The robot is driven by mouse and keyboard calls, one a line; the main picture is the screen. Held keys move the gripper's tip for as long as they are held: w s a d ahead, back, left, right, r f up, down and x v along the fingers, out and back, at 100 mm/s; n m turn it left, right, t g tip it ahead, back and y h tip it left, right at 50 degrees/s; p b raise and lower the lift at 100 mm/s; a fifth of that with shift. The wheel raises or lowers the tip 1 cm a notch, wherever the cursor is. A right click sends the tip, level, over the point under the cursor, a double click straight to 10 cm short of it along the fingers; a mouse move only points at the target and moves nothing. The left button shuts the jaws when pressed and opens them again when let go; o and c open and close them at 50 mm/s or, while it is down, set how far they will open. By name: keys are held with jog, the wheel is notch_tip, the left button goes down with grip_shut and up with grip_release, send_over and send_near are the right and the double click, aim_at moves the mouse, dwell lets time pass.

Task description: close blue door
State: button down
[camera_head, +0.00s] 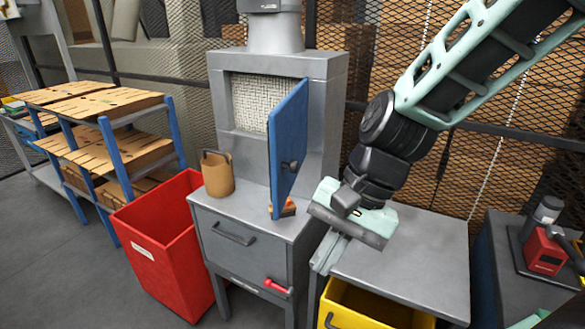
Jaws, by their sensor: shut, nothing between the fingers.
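The blue door (289,145) stands open on the grey cabinet (328,120), swung out towards me from the right side of its opening. The opening shows a pale woven mesh (257,103) inside. A dark latch sits near the middle of the door. My gripper (322,258) is to the right of the door and lower, apart from it. It points down near the right front edge of the cabinet's worktop. Its fingers are together and hold nothing.
A brown pot (217,175) stands on the worktop left of the door, and a small orange-brown block (288,208) lies under the door. A red bin (165,245) is at left, a yellow bin (370,308) below right. A grey side table (420,262) is right of my gripper.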

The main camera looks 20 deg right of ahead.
jog(key=w+d+r+m+t+y+p, duration=0.25)
jog(key=w+d+r+m, duration=0.2)
jog(key=w+m, duration=0.45)
jog(key=m+t, duration=0.3)
jog(key=m, duration=0.4)
send_near(278, 200)
notch_tip(278, 200, down, 4)
jog(key=shift+w+a+f+p, duration=0.1)
jog(key=shift+w+a+p, duration=0.4)
jog(key=shift+a, duration=0.1)
jog(key=shift+w+a+p, duration=0.35)
jog(key=shift+a+p, duration=0.1)
jog(key=shift+a, duration=0.2)
jog(key=shift+w+a+f, duration=0.1)
jog(key=shift+w+a, duration=0.15)
jog(key=shift+a, duration=0.15)
jog(key=shift+a, duration=0.1)
